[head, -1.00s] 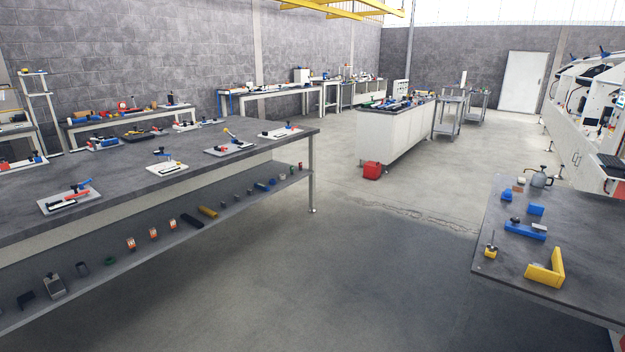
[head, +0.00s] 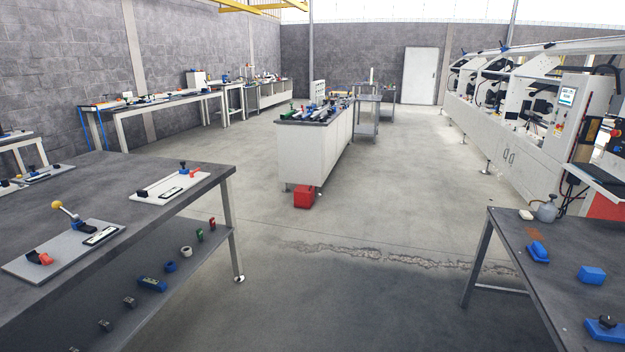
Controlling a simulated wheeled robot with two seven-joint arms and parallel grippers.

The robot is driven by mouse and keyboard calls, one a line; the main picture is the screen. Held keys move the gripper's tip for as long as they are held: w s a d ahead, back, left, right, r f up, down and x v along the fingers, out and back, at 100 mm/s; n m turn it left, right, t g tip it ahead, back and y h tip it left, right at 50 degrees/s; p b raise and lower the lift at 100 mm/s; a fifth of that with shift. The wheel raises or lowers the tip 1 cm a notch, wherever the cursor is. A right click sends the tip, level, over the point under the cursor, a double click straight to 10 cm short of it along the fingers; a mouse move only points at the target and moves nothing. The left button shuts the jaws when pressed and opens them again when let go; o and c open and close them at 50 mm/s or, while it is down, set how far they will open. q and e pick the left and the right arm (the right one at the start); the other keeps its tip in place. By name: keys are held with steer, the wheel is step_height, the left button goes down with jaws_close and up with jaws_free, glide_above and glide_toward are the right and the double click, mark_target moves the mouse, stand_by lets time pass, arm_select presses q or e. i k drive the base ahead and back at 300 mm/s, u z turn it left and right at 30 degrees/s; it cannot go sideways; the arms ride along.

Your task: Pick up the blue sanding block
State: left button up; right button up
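Several blue things lie on the dark table at the right (head: 509,270). One is a blue block with a raised top (head: 538,253) near the table's left edge. Another is a plain blue block (head: 591,275) to its right. Nearer is a flat blue tool with a black knob (head: 605,326), cut by the right edge of the picture. I cannot tell for certain which of these is the sanding block. Neither of my grippers is in view.
A long grey bench (head: 110,185) with fixtures and a lower shelf stands at the left. A red box (head: 303,197) sits on the floor by a white cabinet (head: 310,155). The floor between bench and right table is open, with a rough crack (head: 400,260).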

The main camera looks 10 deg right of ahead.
mark_target(538, 253)
steer(key=z, duration=0.7)
steer(key=i, duration=2.2)
steer(key=z, duration=1.95)
steer(key=i, duration=1.3)
steer(key=z, duration=0.65)
